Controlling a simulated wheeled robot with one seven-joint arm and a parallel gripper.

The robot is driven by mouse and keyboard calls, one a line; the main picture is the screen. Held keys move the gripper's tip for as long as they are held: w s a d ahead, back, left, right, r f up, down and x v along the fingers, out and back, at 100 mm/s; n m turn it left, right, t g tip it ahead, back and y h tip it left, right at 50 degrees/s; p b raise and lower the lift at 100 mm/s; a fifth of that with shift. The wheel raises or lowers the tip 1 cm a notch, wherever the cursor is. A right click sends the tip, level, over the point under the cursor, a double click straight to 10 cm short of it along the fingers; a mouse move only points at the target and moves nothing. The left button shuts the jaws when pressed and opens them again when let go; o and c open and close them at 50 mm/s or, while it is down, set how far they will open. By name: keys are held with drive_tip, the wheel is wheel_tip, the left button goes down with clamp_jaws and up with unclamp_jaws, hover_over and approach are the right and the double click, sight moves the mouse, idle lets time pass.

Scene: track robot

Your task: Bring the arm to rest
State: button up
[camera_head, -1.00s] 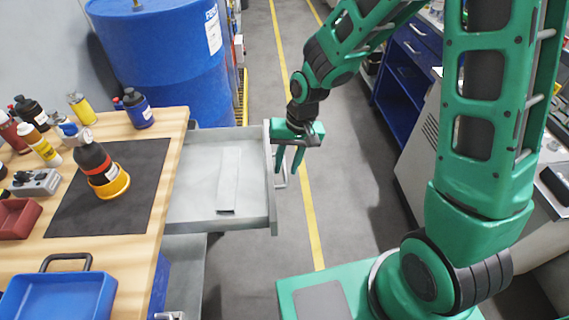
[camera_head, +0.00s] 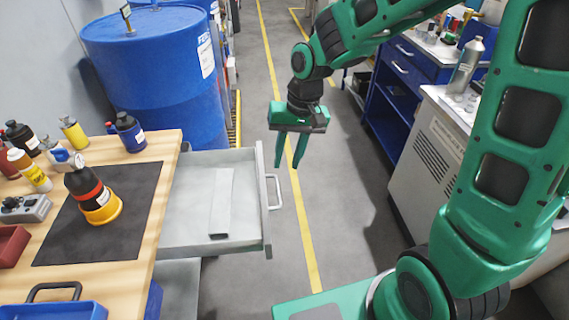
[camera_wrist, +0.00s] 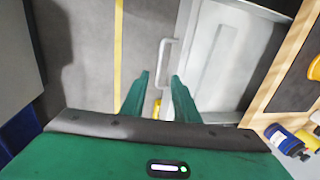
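My gripper (camera_head: 289,163) is empty, with its two green fingers apart and pointing down, to the right of the open drawer and above the floor. In the wrist view my gripper (camera_wrist: 160,90) shows its fingers spread, with the drawer's handle beyond them and not held. The grey drawer (camera_head: 180,229) is pulled out from the wooden workbench. Its handle (camera_head: 278,192) shows just left of and below my gripper; it also shows in the wrist view (camera_wrist: 162,62). A flat grey piece (camera_head: 221,203) lies in the drawer. My green arm reaches in from the right.
The workbench (camera_head: 125,255) at left holds a dark mat, several bottles and a blue tray (camera_head: 50,311). A blue drum (camera_head: 160,75) stands behind it. A blue cabinet (camera_head: 400,95) and a grey machine (camera_head: 425,160) line the right. The aisle floor between is free.

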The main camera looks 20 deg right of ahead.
idle(0.4)
drive_tip(key=s+d+r+m+h, duration=0.1)
drive_tip(key=s+d+r, duration=0.25)
drive_tip(key=d, duration=0.55)
drive_tip(key=s+d+r+m+h, duration=0.1)
drive_tip(key=s+d+r, duration=0.1)
drive_tip(key=s+d, duration=0.5)
drive_tip(key=s+d+r+m, duration=0.1)
drive_tip(key=s+d+m, duration=0.2)
drive_tip(key=s+d, duration=0.7)
drive_tip(key=shift+s+r, duration=0.25)
drive_tip(key=shift+s, duration=0.85)
